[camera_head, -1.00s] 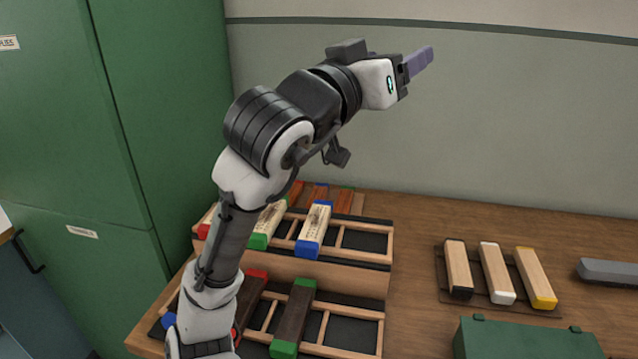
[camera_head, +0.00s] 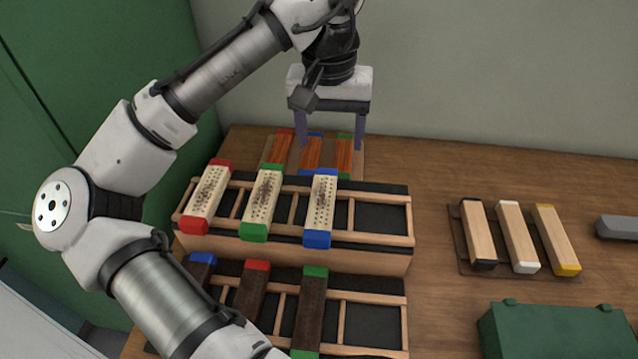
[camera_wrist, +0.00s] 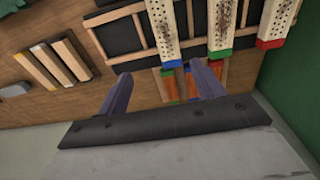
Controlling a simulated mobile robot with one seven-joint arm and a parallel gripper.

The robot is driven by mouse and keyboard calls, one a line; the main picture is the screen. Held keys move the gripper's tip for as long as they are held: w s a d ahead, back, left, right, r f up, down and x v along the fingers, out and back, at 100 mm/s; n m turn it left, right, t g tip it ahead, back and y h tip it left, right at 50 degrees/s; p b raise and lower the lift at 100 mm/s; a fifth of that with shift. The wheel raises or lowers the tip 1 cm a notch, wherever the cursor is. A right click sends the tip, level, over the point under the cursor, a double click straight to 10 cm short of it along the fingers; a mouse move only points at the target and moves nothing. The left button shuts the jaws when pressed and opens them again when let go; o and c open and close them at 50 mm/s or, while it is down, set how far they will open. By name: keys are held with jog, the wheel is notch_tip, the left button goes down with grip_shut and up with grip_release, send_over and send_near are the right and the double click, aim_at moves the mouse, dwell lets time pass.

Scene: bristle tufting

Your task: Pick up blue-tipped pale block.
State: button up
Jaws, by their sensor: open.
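The blue-tipped pale block (camera_head: 322,208) lies in the upper rack, rightmost of the pale speckled blocks, with blue at both ends. In the wrist view it shows at the top (camera_wrist: 162,28), its blue end toward my gripper. My gripper (camera_head: 331,143) is open and empty, its purple fingers pointing down behind the upper rack, above the reddish-brown blocks at the back. In the wrist view the fingers (camera_wrist: 165,88) are spread wide with nothing between them. The gripper is beyond the far end of the blue-tipped block and apart from it.
Beside it in the rack are a green-tipped pale block (camera_head: 262,205) and a red-tipped pale block (camera_head: 208,198). Dark blocks lie in the lower rack (camera_head: 361,322). Plain tipped blocks (camera_head: 514,238) and a green case (camera_head: 557,332) are at right. The rack's right slots are empty.

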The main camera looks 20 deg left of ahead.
send_over(322, 198)
jog(key=shift+g, duration=0.3)
jog(key=f, duration=0.8)
jog(key=shift+w+f, duration=0.2)
jog(key=shift+w, duration=0.05)
jog(key=f, duration=0.2)
jog(key=f+p, duration=0.1)
jog(key=f, duration=0.2)
jog(key=shift+s+f, duration=0.2)
jog(key=shift+f, duration=0.1)
jog(key=c, duration=1.2)
jog(key=shift+o, duration=0.2)
jog(key=shift+r, duration=0.1)
